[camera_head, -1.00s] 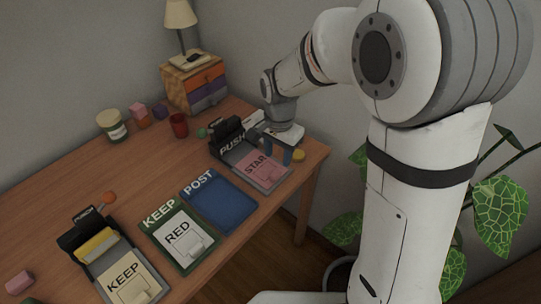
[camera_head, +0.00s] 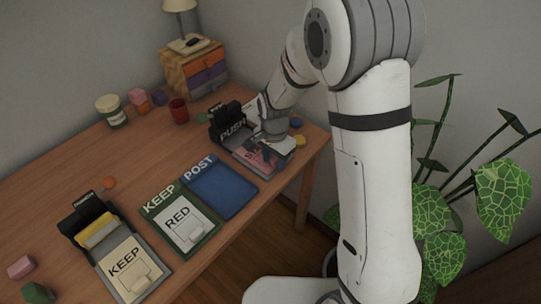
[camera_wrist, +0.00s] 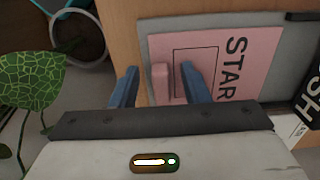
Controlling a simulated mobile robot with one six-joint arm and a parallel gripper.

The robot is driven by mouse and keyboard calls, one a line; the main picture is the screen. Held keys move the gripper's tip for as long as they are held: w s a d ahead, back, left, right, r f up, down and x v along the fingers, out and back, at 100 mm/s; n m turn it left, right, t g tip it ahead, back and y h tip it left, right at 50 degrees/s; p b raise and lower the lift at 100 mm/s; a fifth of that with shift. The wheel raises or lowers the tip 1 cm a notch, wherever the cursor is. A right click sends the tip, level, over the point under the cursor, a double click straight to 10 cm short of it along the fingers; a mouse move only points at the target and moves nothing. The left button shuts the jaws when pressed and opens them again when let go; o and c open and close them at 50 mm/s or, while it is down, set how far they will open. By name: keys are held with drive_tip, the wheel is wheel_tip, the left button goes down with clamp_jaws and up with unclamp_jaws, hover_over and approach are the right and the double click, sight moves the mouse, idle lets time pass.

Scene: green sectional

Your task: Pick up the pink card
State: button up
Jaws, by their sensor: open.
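The pink card (camera_wrist: 213,62) marked "STAR" lies flat on the grey tray of the machine labelled PUSH (camera_head: 231,131). In the head view the pink card (camera_head: 243,158) is partly covered by my gripper. A raised pink tab (camera_wrist: 160,82) stands on the card near its edge. My gripper (camera_wrist: 157,80) is open, its two blue fingers on either side of the tab in the wrist view. I cannot tell whether a finger touches it.
A blue POST mat (camera_head: 222,192) and a green KEEP mat (camera_head: 150,209) with a white RED card lie left of the machine. A second machine with a KEEP card (camera_head: 124,262) stands at the near left. A plant (camera_head: 436,215) is at right.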

drive_tip(key=shift+c, duration=0.4)
clamp_jaws()
